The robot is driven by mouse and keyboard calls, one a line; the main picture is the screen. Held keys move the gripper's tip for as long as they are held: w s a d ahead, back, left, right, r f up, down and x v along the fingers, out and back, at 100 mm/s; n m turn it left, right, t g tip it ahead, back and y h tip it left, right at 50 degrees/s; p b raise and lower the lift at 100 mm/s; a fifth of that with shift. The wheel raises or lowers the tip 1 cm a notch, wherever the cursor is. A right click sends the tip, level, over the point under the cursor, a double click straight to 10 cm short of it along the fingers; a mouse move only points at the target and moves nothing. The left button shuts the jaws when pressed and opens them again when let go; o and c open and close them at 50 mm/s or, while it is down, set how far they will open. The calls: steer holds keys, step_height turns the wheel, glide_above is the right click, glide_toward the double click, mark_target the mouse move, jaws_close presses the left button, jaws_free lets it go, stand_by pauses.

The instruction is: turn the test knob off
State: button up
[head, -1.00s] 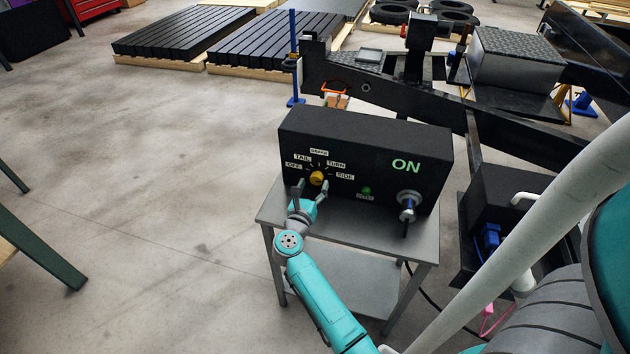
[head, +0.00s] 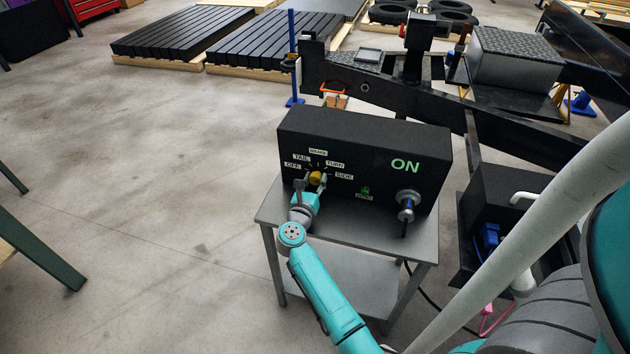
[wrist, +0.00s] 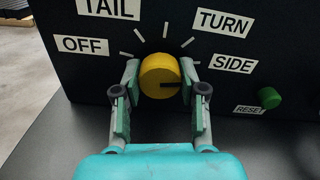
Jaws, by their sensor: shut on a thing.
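The yellow test knob (head: 315,177) is on the front of the black test box (head: 370,150), among the labels OFF, TAIL, BRAKE, TURN and SIDE. The knob also shows in the wrist view (wrist: 158,70), with a dark mark running from its middle to the right, toward the SIDE side. The OFF label (wrist: 80,45) is at the knob's left. My gripper (head: 311,186) is at the knob from the front, and the wrist view shows its two fingers (wrist: 159,84) on the knob's left and right sides, shut on it.
A green reset button (wrist: 269,97) is right of the knob. A plug with a cable (head: 408,203) sticks out of the box under a lit ON sign (head: 405,166). The box stands on a grey metal table (head: 350,229). A black trailer frame (head: 430,90) is behind.

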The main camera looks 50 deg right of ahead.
steer(key=n, duration=0.5)
steer(key=shift+n, duration=0.4)
steer(key=n, duration=1.2)
steer(key=shift+n, duration=0.3)
steer(key=n, duration=0.5)
steer(key=shift+n, duration=0.4)
steer(key=shift+a, duration=0.1)
steer(key=shift+f, duration=0.1)
steer(key=o, duration=1.2)
steer(key=shift+c, duration=0.2)
